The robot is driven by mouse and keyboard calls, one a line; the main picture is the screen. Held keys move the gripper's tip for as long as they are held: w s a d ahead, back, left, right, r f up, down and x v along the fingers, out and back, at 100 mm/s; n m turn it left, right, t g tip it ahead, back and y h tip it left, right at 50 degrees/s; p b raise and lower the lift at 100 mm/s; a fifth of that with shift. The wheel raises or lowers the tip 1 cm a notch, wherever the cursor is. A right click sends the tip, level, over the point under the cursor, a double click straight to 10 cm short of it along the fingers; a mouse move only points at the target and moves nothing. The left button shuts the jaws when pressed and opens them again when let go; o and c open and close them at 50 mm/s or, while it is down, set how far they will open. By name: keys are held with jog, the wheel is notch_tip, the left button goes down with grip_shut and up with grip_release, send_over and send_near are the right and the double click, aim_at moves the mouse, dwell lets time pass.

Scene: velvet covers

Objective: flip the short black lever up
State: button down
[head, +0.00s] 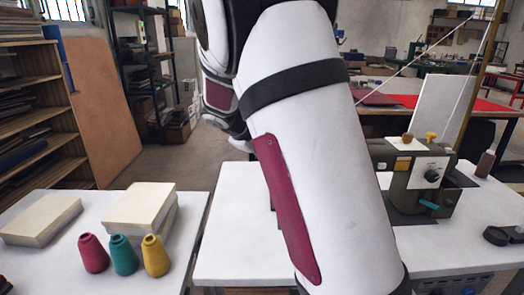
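An olive-green machine (415,172) stands on the white table at the right, partly behind my arm. On its face is a pale plate with a round black knob (432,176), which may carry a short pointer. A teal lever (428,205) sticks out low on the front. A yellow knob (431,137) and a brown knob (407,138) sit on top. I cannot make out for certain which part is the short black lever. My arm fills the middle of the view; its far links are at the upper left of it, and I see no gripper fingers.
Maroon, teal and yellow cones (155,256) and pale blocks (140,207) stand on the left table (60,263). A dark spool (485,163) is right of the machine, and black round pieces (497,236) lie at the right edge. The white middle table (232,245) looks bare where visible.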

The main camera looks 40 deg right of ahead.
jog(key=shift+r, duration=0.1)
jog(key=c, duration=1.6)
grip_release()
jog(key=v, duration=1.2)
jog(key=shift+s, duration=0.1)
